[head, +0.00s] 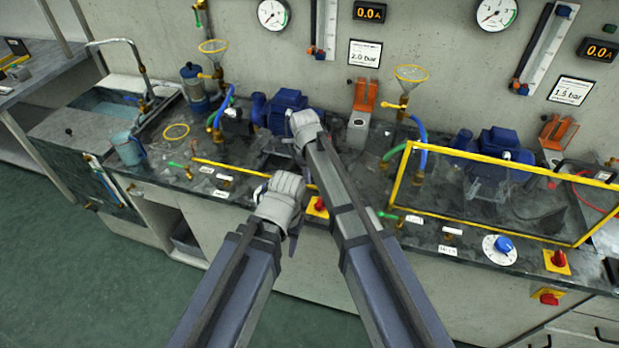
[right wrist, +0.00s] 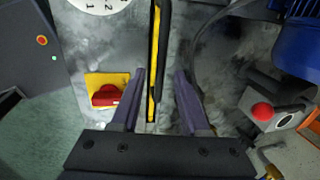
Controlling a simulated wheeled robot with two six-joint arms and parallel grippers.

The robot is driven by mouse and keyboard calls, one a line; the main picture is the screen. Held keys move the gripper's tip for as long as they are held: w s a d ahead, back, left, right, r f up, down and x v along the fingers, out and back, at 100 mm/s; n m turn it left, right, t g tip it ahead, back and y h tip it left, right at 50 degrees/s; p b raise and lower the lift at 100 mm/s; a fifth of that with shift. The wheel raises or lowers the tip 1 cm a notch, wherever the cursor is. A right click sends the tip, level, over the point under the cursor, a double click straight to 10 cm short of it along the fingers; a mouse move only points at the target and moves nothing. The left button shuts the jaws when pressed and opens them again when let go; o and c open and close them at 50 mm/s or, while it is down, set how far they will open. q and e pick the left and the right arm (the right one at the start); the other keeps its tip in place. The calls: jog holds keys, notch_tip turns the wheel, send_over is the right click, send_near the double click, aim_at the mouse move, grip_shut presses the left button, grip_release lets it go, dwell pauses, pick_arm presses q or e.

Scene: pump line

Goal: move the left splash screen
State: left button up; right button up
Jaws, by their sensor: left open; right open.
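The left splash screen (head: 235,170) shows in the head view as a thin yellow bar along the left part of the bench; its right end is hidden behind my arms, and I cannot make out a clear pane. In the right wrist view a yellow and black strip, which looks like this screen's edge (right wrist: 154,70), runs between the fingers. My right gripper (head: 306,130) is open, with one finger on each side of that strip (right wrist: 160,88) and gaps visible. My left gripper (head: 284,205) is open and empty at the bench front, lower than the right one. Its fingertips are hard to see.
A second yellow-framed clear screen (head: 398,178) stands at the right before a blue pump (head: 500,142). A red switch on a yellow plate (right wrist: 105,92) and a red button box (right wrist: 268,110) flank my right fingers. A blue jug (head: 127,148) stands by the sink.

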grip_shut()
dwell(0.4)
dwell(1.1)
